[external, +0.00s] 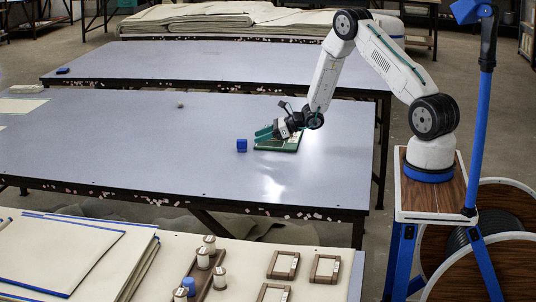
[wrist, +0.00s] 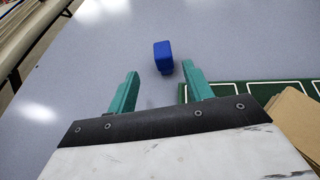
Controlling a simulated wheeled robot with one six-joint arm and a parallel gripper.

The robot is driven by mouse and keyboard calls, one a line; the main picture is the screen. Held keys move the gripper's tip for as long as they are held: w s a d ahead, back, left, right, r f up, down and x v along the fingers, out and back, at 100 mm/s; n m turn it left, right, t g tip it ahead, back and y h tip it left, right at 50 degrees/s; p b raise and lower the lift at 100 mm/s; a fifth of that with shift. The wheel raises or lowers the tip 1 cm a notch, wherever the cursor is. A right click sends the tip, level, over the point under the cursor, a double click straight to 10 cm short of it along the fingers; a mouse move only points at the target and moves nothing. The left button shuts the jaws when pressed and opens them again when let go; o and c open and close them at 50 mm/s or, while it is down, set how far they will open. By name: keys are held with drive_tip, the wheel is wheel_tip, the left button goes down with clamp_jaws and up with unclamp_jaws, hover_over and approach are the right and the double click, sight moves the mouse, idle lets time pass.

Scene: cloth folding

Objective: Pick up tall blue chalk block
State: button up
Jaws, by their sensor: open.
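The blue block (external: 242,145) stands upright on the grey-blue table (external: 90,150), just left of a green board (external: 285,143). In the wrist view the blue block (wrist: 163,57) is ahead of my gripper, nearer the right finger's side. My gripper (external: 262,134) is low over the table beside the board, with its teal fingers pointing left toward the block. In the wrist view the fingers of my gripper (wrist: 157,88) are apart with nothing between them. The block is beyond the fingertips.
The green board (wrist: 250,92) with white outlines lies right of my gripper, with a brown cardboard-like piece (wrist: 296,118) near it. A small pale ball (external: 180,104) lies farther back. The table left of the block is mostly clear. A front bench (external: 330,235) holds framed pieces and spools.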

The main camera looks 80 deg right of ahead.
sight(243, 140)
drive_tip(key=x, duration=0.7)
drive_tip(key=shift+w+d+f, duration=0.15)
drive_tip(key=shift+w+d, duration=0.05)
drive_tip(key=shift+w, duration=0.2)
drive_tip(key=c, duration=1.1)
